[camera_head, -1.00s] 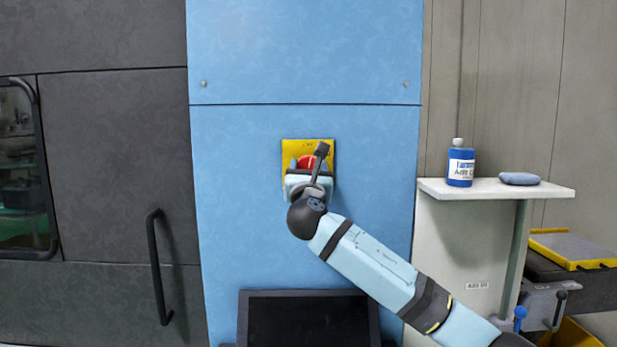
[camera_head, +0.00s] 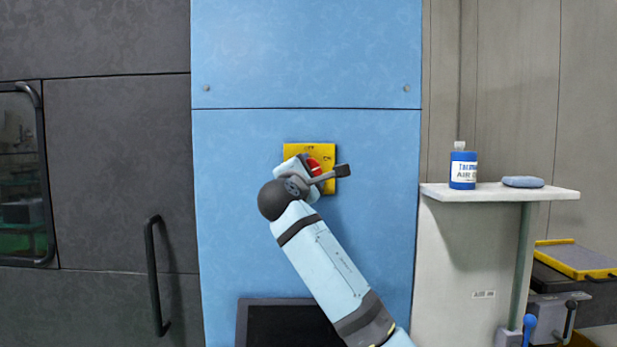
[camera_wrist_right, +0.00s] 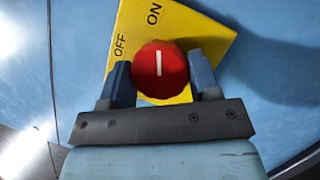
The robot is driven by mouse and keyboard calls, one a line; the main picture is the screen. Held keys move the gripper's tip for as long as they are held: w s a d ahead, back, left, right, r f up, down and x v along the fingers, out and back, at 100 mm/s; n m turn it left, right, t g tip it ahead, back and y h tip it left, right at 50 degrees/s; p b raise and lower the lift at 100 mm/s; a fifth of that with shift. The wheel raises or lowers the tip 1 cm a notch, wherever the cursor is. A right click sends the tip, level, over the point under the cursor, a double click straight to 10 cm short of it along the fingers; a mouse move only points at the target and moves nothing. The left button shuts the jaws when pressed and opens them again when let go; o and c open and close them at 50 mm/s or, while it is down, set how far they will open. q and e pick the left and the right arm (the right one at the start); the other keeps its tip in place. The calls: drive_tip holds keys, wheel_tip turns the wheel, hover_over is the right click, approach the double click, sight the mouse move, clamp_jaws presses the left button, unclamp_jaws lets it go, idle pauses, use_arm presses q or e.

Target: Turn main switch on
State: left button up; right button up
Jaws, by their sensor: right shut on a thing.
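The main switch is a red round knob (camera_head: 314,165) on a yellow plate (camera_head: 325,152), fixed to the blue panel. In the right wrist view the knob (camera_wrist_right: 160,70) has a white line that points up toward the ON label (camera_wrist_right: 154,14); the OFF label (camera_wrist_right: 120,46) lies to its left. My right gripper (camera_wrist_right: 161,80) is shut on the knob, one finger on each side. In the head view my right gripper (camera_head: 309,168) is turned on its side and covers the plate's lower left. My left gripper is not in view.
A dark handle (camera_head: 156,275) is on the grey door at left. A shelf (camera_head: 450,194) at right holds a blue bottle (camera_head: 463,170) and a blue-grey rounded item (camera_head: 523,182). A dark box-like screen (camera_head: 285,325) stands below the panel.

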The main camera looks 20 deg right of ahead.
drive_tip(key=shift+m+g, duration=1.1)
drive_tip(key=shift+m, duration=1.3)
drive_tip(key=o, duration=0.9)
drive_tip(key=b+v, duration=0.3)
drive_tip(key=v, duration=1.1)
drive_tip(key=shift+d+r, duration=0.1)
drive_tip(key=shift+r, duration=0.05)
